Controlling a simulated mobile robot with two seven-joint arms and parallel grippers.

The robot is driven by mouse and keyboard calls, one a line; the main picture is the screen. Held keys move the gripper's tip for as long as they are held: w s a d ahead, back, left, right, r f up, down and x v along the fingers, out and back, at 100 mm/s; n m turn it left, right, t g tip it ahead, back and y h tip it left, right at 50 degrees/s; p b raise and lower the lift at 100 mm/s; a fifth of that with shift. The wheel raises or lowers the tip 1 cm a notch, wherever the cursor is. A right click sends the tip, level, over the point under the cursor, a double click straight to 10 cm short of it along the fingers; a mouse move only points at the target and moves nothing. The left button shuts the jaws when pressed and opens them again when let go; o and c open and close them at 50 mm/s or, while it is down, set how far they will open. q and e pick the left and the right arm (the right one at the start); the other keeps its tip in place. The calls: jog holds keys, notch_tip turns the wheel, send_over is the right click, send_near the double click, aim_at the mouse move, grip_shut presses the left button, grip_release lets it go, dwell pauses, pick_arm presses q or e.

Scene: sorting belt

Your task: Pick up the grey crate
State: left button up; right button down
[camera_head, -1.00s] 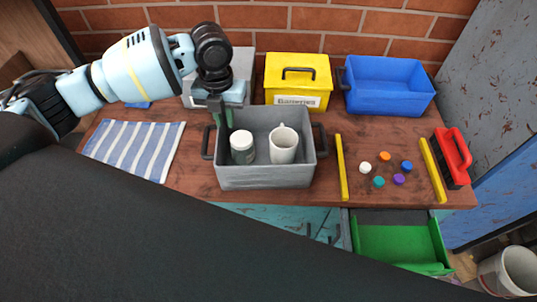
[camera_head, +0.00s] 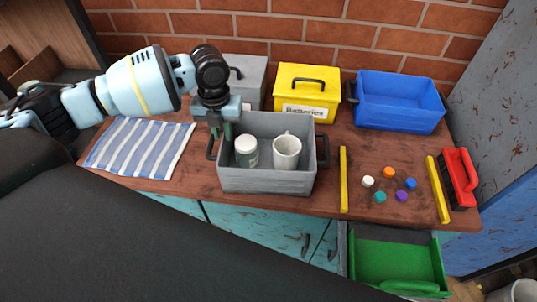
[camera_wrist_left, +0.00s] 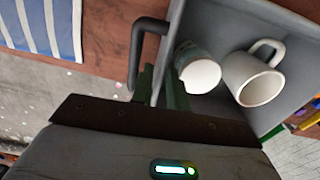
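The grey crate (camera_head: 267,181) stands upright on the wooden table in the head view, with a dark handle at each end. My left gripper (camera_head: 221,130) is at the crate's left wall, beside the left handle. In the left wrist view the green fingers (camera_wrist_left: 163,90) are close together on either side of the wall (camera_wrist_left: 169,42), and appear shut on it. My right gripper is out of view.
A grey box (camera_head: 250,79), yellow batteries box (camera_head: 307,91) and blue bin (camera_head: 400,103) stand behind. A striped cloth (camera_head: 139,146) lies left. Right are yellow bars (camera_head: 343,180), several coloured caps (camera_head: 389,173) and a red brush (camera_head: 459,178). A green tray (camera_head: 400,262) sits below the table edge.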

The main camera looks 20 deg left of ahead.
aim_at(225, 145)
pick_arm(q)
jog(key=shift+s+d+f, duration=0.1)
jog(key=shift+f, duration=1.2)
jog(key=shift+s+d+f, duration=0.1)
jog(key=shift+f, duration=1.15)
jog(key=shift+c, duration=0.5)
grip_shut()
jog(key=shift+a, duration=0.1)
jog(key=shift+w+r, duration=0.1)
jog(key=shift+r, duration=0.05)
